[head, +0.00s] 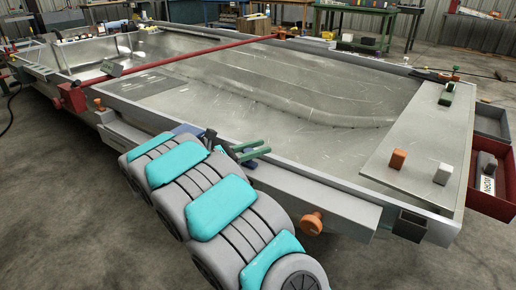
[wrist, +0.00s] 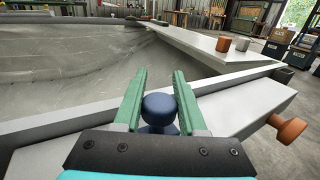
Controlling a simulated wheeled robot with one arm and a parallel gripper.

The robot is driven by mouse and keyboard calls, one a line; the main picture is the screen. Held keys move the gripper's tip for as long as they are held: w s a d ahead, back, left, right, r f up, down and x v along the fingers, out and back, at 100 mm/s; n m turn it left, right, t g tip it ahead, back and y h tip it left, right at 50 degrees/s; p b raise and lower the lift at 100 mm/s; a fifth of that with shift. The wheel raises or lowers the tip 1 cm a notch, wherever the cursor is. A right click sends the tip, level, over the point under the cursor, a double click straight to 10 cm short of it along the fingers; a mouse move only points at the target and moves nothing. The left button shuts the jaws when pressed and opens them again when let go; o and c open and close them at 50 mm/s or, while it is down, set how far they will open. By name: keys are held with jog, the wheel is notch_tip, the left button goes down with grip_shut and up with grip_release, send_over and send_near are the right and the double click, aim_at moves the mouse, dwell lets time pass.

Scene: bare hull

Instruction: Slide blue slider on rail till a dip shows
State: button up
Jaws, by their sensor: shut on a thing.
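My gripper (head: 257,149) reaches the near long edge of the metal hull in the head view. In the wrist view its two green fingers (wrist: 159,88) stand on either side of a dark blue round knob, the blue slider (wrist: 159,110), and are shut on it. The slider's lower part is hidden by the gripper. A bit of blue (head: 187,130) shows behind my arm in the head view; I cannot tell if it belongs to the slider. The grey rail (head: 310,190) runs along the hull's near edge. The metal sheet (head: 290,90) inside has a curved crease.
An orange knob (head: 312,222) sticks out from the near side, right of my gripper. A red bar (head: 180,55) crosses the hull.

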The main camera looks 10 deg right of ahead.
aim_at(272, 168)
grip_shut()
dwell(0.8)
jog(key=shift+s+d, duration=1.7)
jog(key=shift+s, duration=0.15)
jog(key=o, duration=1)
grip_release()
jog(key=shift+c, duration=0.2)
